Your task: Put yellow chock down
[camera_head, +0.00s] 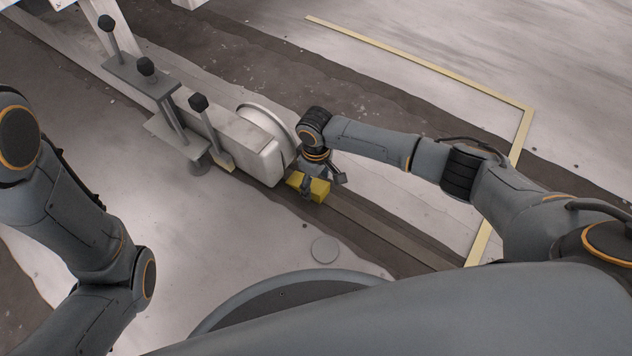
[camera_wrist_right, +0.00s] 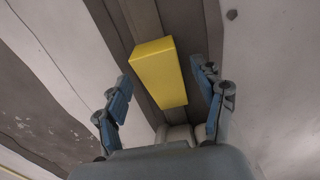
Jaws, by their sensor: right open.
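The yellow chock (camera_head: 318,189) rests on the dark rail strip, close to the end of the grey beam with the round wheel (camera_head: 265,125). In the right wrist view the yellow chock (camera_wrist_right: 158,72) lies between and just beyond my spread fingers. My right gripper (camera_head: 322,184) points down at the chock and is open, with a finger on either side of it. In the wrist view my right gripper (camera_wrist_right: 163,95) shows clear gaps between both fingers and the chock. My left arm shows at the left, but its gripper is out of view.
Several black-knobbed levers (camera_head: 147,66) stand on the beam at the upper left. A flat grey disc (camera_head: 325,249) lies on the floor below the chock. A pale yellow floor line (camera_head: 430,68) runs behind my right arm. Floor right of the rail is mostly clear.

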